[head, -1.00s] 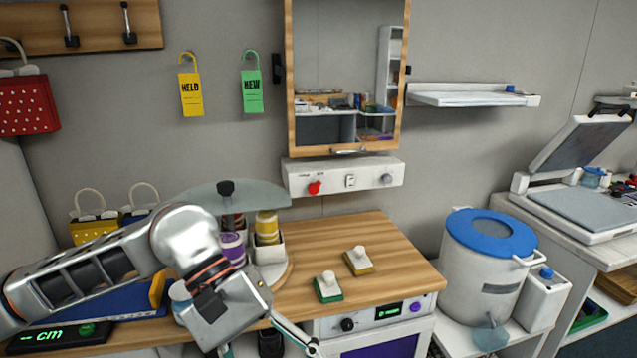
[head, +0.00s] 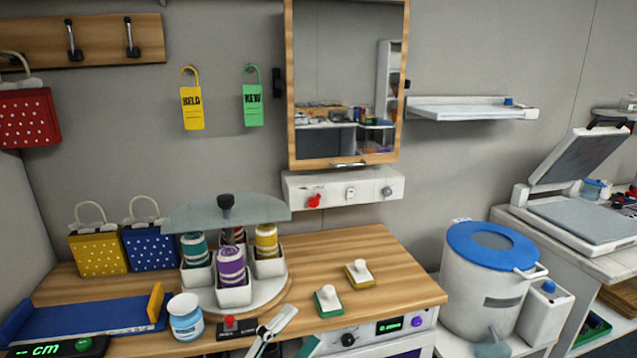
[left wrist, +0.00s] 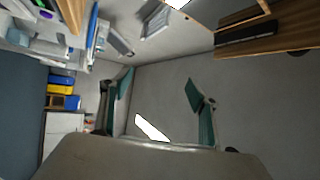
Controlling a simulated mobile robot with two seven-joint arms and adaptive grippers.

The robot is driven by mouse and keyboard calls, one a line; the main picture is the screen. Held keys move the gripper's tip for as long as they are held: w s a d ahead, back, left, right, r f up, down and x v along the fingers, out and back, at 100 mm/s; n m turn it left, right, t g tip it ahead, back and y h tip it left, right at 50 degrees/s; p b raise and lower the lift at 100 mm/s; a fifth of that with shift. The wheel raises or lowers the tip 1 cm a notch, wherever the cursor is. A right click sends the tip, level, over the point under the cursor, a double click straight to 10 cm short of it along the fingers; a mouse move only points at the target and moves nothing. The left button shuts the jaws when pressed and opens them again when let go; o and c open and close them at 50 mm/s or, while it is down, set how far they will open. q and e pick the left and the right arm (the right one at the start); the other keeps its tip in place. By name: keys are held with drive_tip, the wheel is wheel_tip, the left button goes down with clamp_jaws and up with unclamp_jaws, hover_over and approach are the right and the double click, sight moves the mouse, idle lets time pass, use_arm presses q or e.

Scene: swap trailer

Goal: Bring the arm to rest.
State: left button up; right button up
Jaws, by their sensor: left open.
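My left gripper (head: 283,332) shows only in part at the bottom edge of the head view, low in front of the wooden worktop (head: 395,280). In the left wrist view, the two teal fingers of my left gripper (left wrist: 158,92) stand wide apart with nothing between them. Behind them is a bare grey surface. The rest of the left arm is out of the head view. My right gripper is in neither view now.
On the worktop stand a carousel of spools (head: 232,276), a white-and-blue jar (head: 185,318), a red-button box (head: 230,326), and green (head: 328,301) and yellow (head: 359,273) handled blocks. A blue-lidded bucket (head: 487,290) stands at the right.

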use_arm(q)
drive_tip(key=s+a+f+n+y, duration=0.1)
drive_tip(key=a+f+n+y, duration=0.3)
drive_tip(key=f+n, duration=0.3)
drive_tip(key=s+a+f+n+y, duration=0.1)
drive_tip(key=a+f+n+y, duration=0.3)
drive_tip(key=f, duration=0.6)
drive_tip(key=s+a+f+n+g+y, duration=0.2)
drive_tip(key=s+a+f+n, duration=0.2)
drive_tip(key=f, duration=0.5)
drive_tip(key=s+a+f+n+g+y, duration=0.2)
drive_tip(key=s+a+f+n+g, duration=0.1)
drive_tip(key=s+f, duration=0.5)
drive_tip(key=shift+s+a+f+n+y, duration=0.4)
drive_tip(key=shift+a+n, duration=0.25)
drive_tip(key=shift+n, duration=0.25)
